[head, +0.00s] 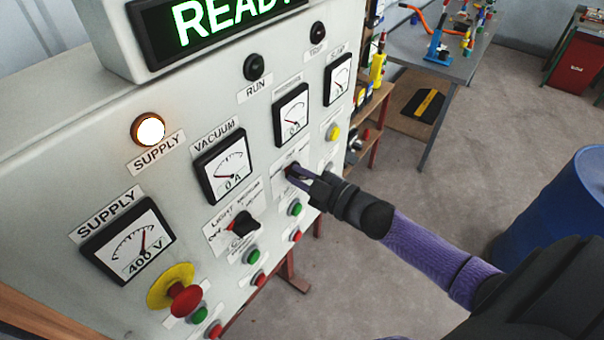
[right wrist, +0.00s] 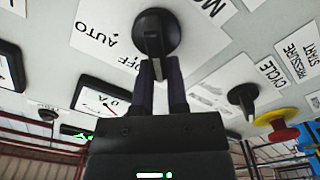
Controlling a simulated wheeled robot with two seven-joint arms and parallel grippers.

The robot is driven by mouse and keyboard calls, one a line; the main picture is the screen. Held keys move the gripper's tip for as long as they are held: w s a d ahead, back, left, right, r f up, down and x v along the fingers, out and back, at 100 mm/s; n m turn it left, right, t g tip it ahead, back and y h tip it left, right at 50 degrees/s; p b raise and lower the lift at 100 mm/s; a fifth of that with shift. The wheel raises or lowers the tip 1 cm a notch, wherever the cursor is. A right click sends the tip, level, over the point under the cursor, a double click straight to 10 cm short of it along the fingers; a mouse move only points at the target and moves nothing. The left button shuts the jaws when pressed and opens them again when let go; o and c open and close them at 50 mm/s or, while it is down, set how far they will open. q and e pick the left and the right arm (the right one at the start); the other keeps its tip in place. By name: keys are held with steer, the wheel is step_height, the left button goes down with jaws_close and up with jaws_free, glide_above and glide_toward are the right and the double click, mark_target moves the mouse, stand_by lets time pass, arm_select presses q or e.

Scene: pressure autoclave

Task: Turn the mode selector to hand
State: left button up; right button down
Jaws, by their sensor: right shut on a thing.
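The mode selector is a round black knob (right wrist: 157,35) with a raised grip bar, on a white label plate (right wrist: 95,35) reading AUTO and OFF; other lettering is cut off or covered. My right gripper (right wrist: 160,72) is shut on the grip bar, one finger on each side. In the head view my right gripper (head: 294,174) reaches the panel from the right and covers most of the knob. I cannot tell exactly which mark the knob points at. My left gripper is not in view.
On the grey panel (head: 60,190), a second black selector (head: 243,225) sits left of my gripper, with green and red buttons below. A red emergency stop (head: 185,299) on yellow is lower left. Meters and lamps are above. A blue barrel (head: 565,215) stands at right.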

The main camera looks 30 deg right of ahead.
steer(key=shift+a+f+n, duration=0.1)
steer(key=shift+n, duration=0.4)
stand_by(0.3)
steer(key=c, duration=0.6)
jaws_free()
steer(key=shift+c, duration=0.2)
steer(key=b+v, duration=0.1)
steer(key=v, duration=0.9)
